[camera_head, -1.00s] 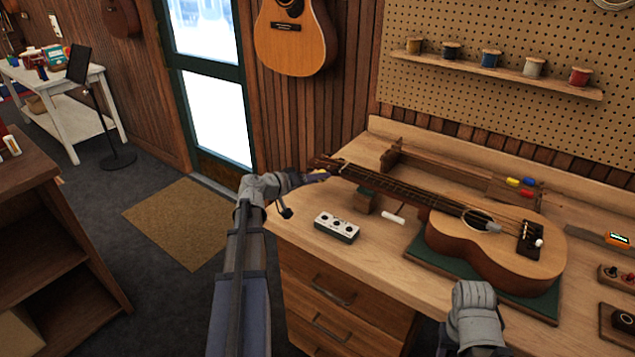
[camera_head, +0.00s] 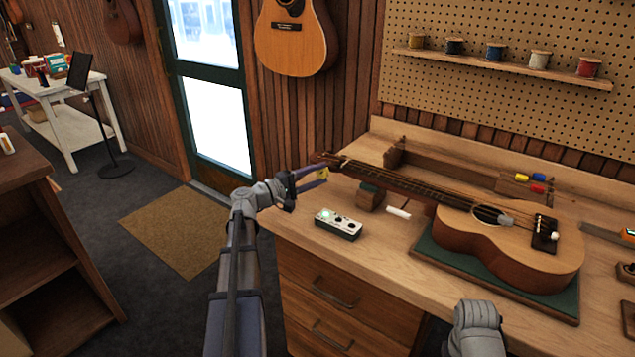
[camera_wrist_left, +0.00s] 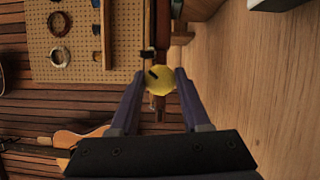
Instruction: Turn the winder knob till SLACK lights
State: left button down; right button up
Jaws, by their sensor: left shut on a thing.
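The ukulele (camera_head: 500,245) lies on the bench with its neck toward the left and its headstock (camera_head: 328,160) at the bench's left end. A yellow winder knob (camera_head: 323,174) is at the headstock; it also shows as a yellow disc in the left wrist view (camera_wrist_left: 160,80). My left gripper (camera_head: 318,178) is shut on this knob, with one finger on each side of it in the wrist view. A small light box (camera_head: 338,226) sits on the bench with its left lamp glowing green and the others dark. Its labels are too small to read. My right gripper is out of view.
The ukulele body rests on a green mat (camera_head: 428,252), and a block (camera_head: 370,197) stands under its neck. A small white stick (camera_head: 399,212) lies beside the block. A spool shelf (camera_head: 500,67) hangs on the pegboard. Bare bench (camera_head: 385,248) lies right of the light box.

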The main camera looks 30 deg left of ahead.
pick_arm(q)
jog(key=shift+f+n+t+b, duration=0.1)
jog(key=shift+n+t+b, duration=0.45)
jog(key=shift+n, duration=0.55)
jog(key=shift+f+n+t+b, duration=0.1)
jog(key=shift+n+t+b, duration=0.25)
jog(key=shift+n+b, duration=0.6)
jog(key=shift+r+n, duration=0.1)
jog(key=shift+n, duration=0.25)
jog(key=c, duration=0.7)
grip_release()
jog(key=shift+o, duration=0.2)
jog(key=b+v, duration=0.1)
jog(key=v, duration=0.6)
jog(key=shift+s+a, duration=0.15)
jog(key=shift+s, duration=0.2)
